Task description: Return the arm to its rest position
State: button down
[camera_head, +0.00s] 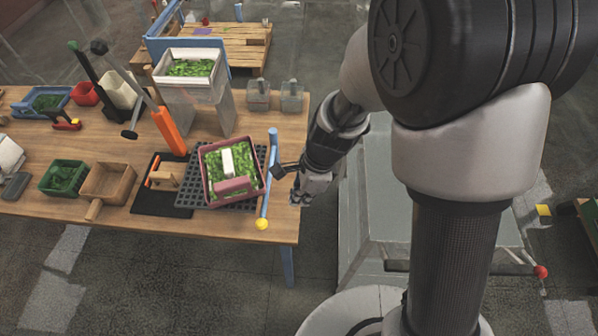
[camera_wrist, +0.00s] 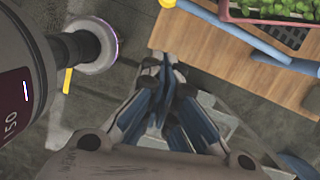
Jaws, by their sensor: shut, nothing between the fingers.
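My gripper (camera_head: 298,197) is at the right edge of the wooden table (camera_head: 120,225) in the camera_head view, just right of a blue bar with a yellow ball end. It is empty. In the camera_wrist view my gripper (camera_wrist: 172,68) has its blue-grey fingers together, with nothing between them, near the table's edge. My arm hangs down from the upper right and bends toward the table.
A maroon bin (camera_head: 207,191) with green pieces stands on a dark grid mat (camera_head: 187,196), left of the blue bar (camera_head: 270,165). A white-rimmed hopper (camera_head: 170,57) stands behind. Two small clear containers (camera_head: 291,97) are at the back right. Floor is open in front.

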jog(key=shift+a, duration=0.15)
jog(key=shift+r, duration=0.1)
jog(key=s+d+r+n+t+b, duration=0.3)
jog(key=s+d+r+n+b, duration=0.1)
jog(key=d+r+n+b, duration=0.45)
jog(key=s+d+f+n+t+h+b, duration=0.2)
jog(key=s+d+n+b, duration=0.5)
jog(key=s+n+b, duration=0.1)
jog(key=shift+s+d+h, duration=0.3)
jog(key=shift+s, duration=0.4)
jog(key=shift+f, duration=0.1)
